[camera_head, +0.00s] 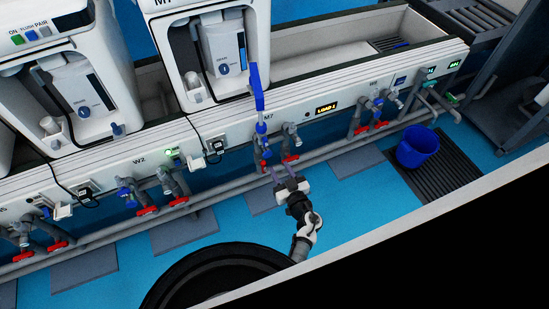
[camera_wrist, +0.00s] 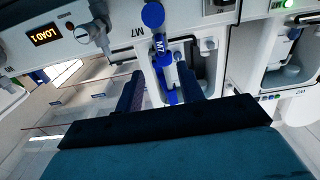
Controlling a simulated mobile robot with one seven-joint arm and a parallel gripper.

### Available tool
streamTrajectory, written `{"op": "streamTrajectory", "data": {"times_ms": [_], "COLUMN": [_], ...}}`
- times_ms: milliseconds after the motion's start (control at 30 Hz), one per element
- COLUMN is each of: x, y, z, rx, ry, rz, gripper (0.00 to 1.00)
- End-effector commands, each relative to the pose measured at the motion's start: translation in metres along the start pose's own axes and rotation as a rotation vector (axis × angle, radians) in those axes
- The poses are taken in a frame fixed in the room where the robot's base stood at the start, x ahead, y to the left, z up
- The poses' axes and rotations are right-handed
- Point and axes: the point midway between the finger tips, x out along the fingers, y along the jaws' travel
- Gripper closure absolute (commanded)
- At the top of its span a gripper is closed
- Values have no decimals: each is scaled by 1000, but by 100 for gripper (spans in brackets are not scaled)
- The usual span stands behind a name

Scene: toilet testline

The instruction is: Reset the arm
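My gripper (camera_head: 284,175) reaches up toward the M7 station on the white bench front in the head view. Its two fingers stand apart in the wrist view (camera_wrist: 160,92), with a gap between them. A blue fitting marked M7 (camera_wrist: 160,45) shows in line with that gap; the fingers do not visibly close on it. In the head view a tall blue lever (camera_head: 258,88) rises above the blue M7 fitting (camera_head: 262,128), just beyond the fingertips. How far the fingertips are from the fitting is hard to tell.
Pipes and red-handled valves (camera_head: 291,158) line the bench front near my gripper. A blue bucket (camera_head: 418,147) stands on a dark grate at right. A round black object (camera_head: 215,275) lies at the lower middle. Blue floor is open between the grey floor plates.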

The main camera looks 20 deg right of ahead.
Motion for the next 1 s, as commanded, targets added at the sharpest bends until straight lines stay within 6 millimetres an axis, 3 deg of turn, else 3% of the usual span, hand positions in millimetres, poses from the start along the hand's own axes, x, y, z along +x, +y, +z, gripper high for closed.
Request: {"op": "streamTrajectory", "data": {"times_ms": [200,800,933,1000], "x": [-19,-18,2,24], "y": [0,0,-10,-22], "z": [0,-1,-24,-52], "rx": [0,-2,-31,-62], "ry": [0,3,50,107], "rz": [0,-2,-23,-45], "gripper": [62,62,62,62]}}
